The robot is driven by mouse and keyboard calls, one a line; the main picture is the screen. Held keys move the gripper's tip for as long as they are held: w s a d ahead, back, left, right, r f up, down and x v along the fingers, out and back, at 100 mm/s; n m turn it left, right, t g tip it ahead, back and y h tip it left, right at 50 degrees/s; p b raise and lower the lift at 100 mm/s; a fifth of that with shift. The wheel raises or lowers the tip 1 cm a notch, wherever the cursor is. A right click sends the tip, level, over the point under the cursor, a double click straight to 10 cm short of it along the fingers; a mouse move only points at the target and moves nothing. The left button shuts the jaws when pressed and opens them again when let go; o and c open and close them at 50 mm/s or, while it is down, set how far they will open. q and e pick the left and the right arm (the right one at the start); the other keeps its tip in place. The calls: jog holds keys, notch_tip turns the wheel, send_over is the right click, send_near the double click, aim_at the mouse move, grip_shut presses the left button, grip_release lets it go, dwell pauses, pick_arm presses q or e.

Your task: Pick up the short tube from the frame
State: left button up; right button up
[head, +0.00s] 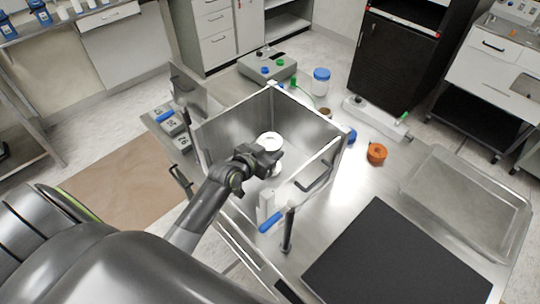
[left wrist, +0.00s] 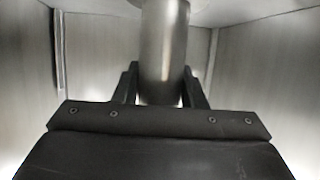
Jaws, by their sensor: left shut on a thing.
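My left gripper (head: 268,158) reaches into an open-topped metal box (head: 225,132) in the head view. The left wrist view shows the short tube (left wrist: 164,50), a smooth grey metal cylinder, upright between the two black fingers (left wrist: 163,88). The gripper is shut on it. A pale round flange (head: 269,139) shows at its top in the head view, just beyond the gripper. The tube's lower part is hidden by the gripper, and I cannot tell whether it touches the frame. My right gripper is not in view.
The box walls stand close around the left gripper. A blue-ended lever (head: 272,222) and a dark post (head: 287,230) stand at the near side.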

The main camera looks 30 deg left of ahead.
pick_arm(q)
grip_shut()
jog(key=shift+w+r, duration=0.1)
jog(key=shift+r, duration=0.05)
